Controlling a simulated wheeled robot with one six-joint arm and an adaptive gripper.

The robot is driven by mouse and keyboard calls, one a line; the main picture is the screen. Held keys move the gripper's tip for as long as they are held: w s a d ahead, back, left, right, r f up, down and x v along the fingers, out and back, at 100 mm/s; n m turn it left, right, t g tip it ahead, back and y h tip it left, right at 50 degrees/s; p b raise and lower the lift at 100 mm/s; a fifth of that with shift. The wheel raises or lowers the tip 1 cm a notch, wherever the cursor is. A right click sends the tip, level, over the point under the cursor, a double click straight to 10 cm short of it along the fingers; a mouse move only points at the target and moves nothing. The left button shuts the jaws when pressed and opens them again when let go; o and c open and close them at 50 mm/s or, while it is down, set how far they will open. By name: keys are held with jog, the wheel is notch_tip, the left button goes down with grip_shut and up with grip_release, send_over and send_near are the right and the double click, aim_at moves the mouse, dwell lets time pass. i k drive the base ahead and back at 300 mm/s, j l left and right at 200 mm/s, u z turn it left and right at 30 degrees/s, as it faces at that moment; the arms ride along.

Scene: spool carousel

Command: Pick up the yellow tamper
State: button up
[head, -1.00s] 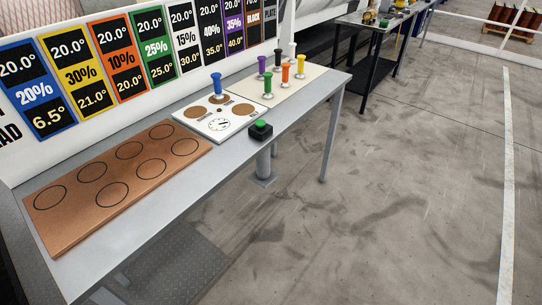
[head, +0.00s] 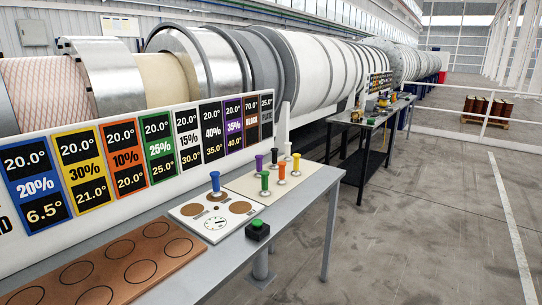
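The yellow tamper (head: 296,161) stands upright on a cream board (head: 248,188) toward the far end of the near workbench. It is at the right end of the front row, beside the orange tamper (head: 281,170) and the green tamper (head: 264,180). Behind stand a purple tamper (head: 259,161), a black tamper (head: 274,156) and a white tamper (head: 287,149). A blue tamper (head: 215,182) stands apart on a white plate with a dial (head: 214,223). My gripper is not in view.
A green button on a black box (head: 257,230) sits at the bench's front edge. A brown board with circles (head: 122,262) lies nearer. A panel of coloured labels (head: 85,182) runs behind. Open floor (head: 420,240) lies right; a second table (head: 373,118) stands beyond.

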aim_at(296, 157)
jog(key=i+l, duration=0.75)
